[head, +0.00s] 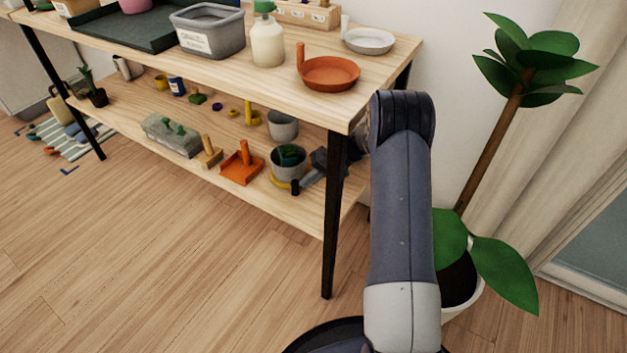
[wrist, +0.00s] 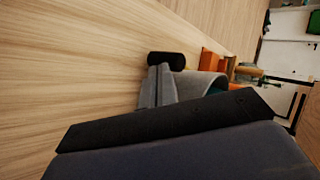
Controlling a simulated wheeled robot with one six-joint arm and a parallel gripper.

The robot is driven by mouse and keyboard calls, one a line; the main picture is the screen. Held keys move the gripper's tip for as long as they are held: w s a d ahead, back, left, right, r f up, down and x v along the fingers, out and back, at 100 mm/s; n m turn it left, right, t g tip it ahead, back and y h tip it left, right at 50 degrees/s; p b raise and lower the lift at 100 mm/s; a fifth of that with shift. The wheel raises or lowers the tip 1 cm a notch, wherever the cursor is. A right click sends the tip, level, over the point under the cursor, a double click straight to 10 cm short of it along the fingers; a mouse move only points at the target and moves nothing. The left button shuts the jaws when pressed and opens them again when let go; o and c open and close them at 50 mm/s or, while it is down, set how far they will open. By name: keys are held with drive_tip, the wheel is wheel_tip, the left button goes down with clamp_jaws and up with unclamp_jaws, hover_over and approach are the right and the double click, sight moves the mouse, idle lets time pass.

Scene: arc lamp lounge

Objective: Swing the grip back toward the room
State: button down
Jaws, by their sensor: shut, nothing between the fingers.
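My gripper (head: 297,186) is at the right end of the lower shelf (head: 225,190), under the table top. It is shut and empty. Its dark fingers point left, just in front of a grey pot (head: 292,168) with something green in it. In the wrist view my gripper (wrist: 165,60) shows as grey fingers with a black tip. The grey pot (wrist: 212,80) is right beside it there, partly hidden. I cannot tell whether they touch. Wood fills the left of that view. The room's open wood floor (head: 150,260) shows in the head view.
A black table leg (head: 334,215) stands close to my arm. A potted plant (head: 487,265) is at the right. An orange dustpan-like tray (head: 241,168) and a second grey pot (head: 283,126) are on the lower shelf. An orange dish (head: 330,74) sits above. Floor at front left is clear.

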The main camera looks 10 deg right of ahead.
drive_tip(key=shift+s+a+m+t+b, duration=0.2)
drive_tip(key=shift+a+m+t, duration=0.1)
drive_tip(key=shift+a+m, duration=0.1)
drive_tip(key=shift+s+a+m+t+b, duration=0.2)
drive_tip(key=shift+a+m+t, duration=0.1)
drive_tip(key=shift+a+m, duration=0.1)
drive_tip(key=shift+a, duration=0.45)
